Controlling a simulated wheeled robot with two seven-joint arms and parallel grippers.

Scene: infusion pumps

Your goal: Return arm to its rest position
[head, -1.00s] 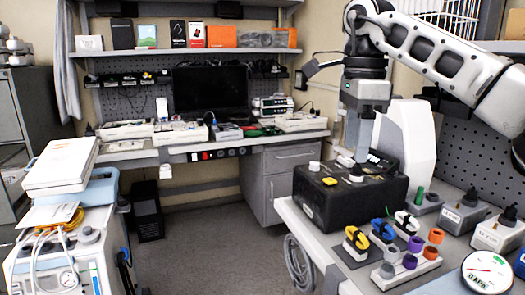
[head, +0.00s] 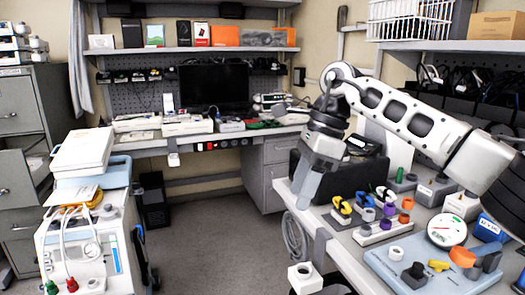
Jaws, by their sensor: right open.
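My right arm (head: 405,108) comes in from the right and bends down at its wrist. My right gripper (head: 303,190) hangs open and empty, tilted, at the near left edge of the right-hand bench, in front of a black box (head: 296,165). My left gripper is not in view.
The right-hand bench (head: 345,250) holds colored clips (head: 342,205), a round dial gauge (head: 447,230) and a blue-grey board (head: 385,268). A wire basket (head: 410,20) is on the shelf above. A white cart (head: 85,255) stands left. The floor (head: 215,235) between is clear.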

